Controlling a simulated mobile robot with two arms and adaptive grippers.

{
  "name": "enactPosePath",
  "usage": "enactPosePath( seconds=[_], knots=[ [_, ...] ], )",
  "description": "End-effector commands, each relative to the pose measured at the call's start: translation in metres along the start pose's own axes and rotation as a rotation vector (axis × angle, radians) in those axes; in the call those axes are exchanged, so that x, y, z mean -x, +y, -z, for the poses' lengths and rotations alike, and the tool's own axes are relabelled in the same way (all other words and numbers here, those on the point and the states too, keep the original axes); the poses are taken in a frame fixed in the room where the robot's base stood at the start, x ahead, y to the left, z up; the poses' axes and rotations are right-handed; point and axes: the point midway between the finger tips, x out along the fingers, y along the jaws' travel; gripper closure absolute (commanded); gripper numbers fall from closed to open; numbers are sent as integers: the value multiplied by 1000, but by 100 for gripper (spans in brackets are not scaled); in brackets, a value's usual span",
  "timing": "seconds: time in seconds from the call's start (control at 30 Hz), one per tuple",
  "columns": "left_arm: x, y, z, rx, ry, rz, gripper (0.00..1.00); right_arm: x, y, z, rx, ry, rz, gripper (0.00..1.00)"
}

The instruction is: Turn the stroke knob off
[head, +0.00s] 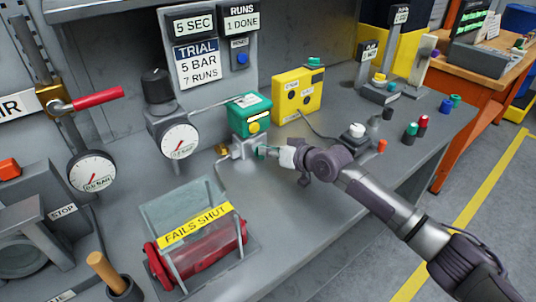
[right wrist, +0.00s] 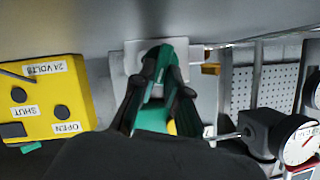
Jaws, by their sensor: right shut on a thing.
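The green valve actuator (head: 248,106) with a yellow cap (head: 253,127) stands on a grey valve block (head: 243,150) on the bench. My right gripper (head: 266,152) reaches in from the right at the block's right side. I can read no stroke label, so I cannot tell whether this part is the stroke knob. Green actuator casing (right wrist: 152,117) shows between the fingers. My left gripper is not in view.
A yellow switch box (head: 297,94) stands behind and right of the actuator. A pressure gauge (head: 179,140) is to its left. A red cylinder marked FAILS SHUT (head: 200,252) lies in front. A white-topped knob (head: 356,131) and several small coloured parts stand on the bench's right.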

Motion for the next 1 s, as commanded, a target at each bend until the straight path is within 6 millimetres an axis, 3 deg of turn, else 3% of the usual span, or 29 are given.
enactPosePath(
  seconds=[0.1, 0.33, 0.97, 1.0],
  knots=[
    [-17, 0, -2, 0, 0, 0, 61, -2, 4, -4, -77, 2, 31, 100],
    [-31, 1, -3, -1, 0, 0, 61, -2, 5, -3, -184, 2, 76, 100],
    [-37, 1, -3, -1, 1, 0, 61, 0, 5, 0, -241, 1, 98, 100],
    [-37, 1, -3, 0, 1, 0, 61, 0, 5, 0, -241, 1, 98, 85]
  ],
)
